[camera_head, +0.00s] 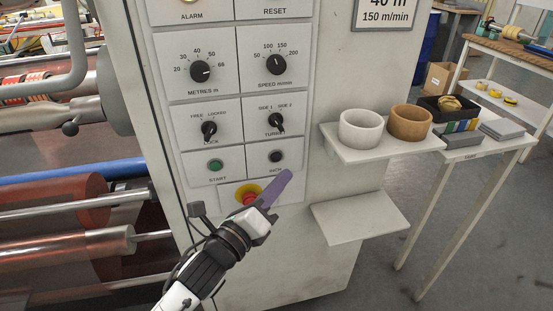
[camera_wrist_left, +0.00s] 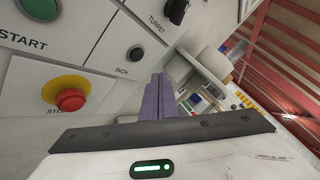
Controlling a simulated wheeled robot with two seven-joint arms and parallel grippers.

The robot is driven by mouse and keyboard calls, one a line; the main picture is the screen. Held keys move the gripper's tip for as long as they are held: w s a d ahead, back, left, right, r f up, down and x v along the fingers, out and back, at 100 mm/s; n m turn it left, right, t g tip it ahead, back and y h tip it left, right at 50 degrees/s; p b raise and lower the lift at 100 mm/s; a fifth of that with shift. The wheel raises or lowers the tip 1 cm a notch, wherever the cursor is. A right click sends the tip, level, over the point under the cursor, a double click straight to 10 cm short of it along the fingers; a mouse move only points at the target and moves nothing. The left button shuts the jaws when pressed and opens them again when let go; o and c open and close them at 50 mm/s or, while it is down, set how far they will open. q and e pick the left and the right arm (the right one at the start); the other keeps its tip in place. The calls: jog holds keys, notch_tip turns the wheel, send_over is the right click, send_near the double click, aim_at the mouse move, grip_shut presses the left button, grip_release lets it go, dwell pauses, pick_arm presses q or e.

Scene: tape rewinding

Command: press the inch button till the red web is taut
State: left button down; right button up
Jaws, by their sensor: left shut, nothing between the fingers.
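The inch button (camera_head: 276,156) is a small dark round button on the grey control panel, above its INCH label. It also shows in the left wrist view (camera_wrist_left: 135,53). My left gripper (camera_head: 286,177) has purple fingers, shut and empty, with the tips just below and right of the button in the head view. In the left wrist view the fingers (camera_wrist_left: 158,98) point toward the panel, right of and below the button; contact cannot be seen. The translucent red web (camera_head: 45,207) is among the rollers at left; its tension cannot be told. My right gripper is not in view.
The green START button (camera_head: 215,165) is left of the inch button. The red stop button (camera_head: 247,195) on yellow is close to my left gripper. A shelf with two rolls (camera_head: 361,130) (camera_head: 410,122) sticks out at right, above an empty lower shelf (camera_head: 352,216).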

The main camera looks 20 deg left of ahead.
pick_arm(q)
jog(key=shift+w+a, duration=0.5)
jog(key=shift+w, duration=0.2)
jog(key=shift+w+a, duration=0.45)
jog(key=shift+w, duration=0.25)
dwell(1.0)
jog(key=shift+w+a, duration=0.2)
jog(key=shift+w, duration=0.15)
jog(key=shift+w+a+p, duration=0.25)
jog(key=shift+w+p, duration=0.05)
dwell(0.9)
jog(key=shift+s+d, duration=0.45)
jog(key=shift+s, duration=0.2)
jog(key=shift+s+d+p, duration=0.25)
jog(key=shift+s+d, duration=0.45)
jog(key=shift+s, duration=0.35)
jog(key=shift+s+d+p, duration=0.2)
jog(key=shift+s+d, duration=0.5)
jog(key=shift+s, duration=0.35)
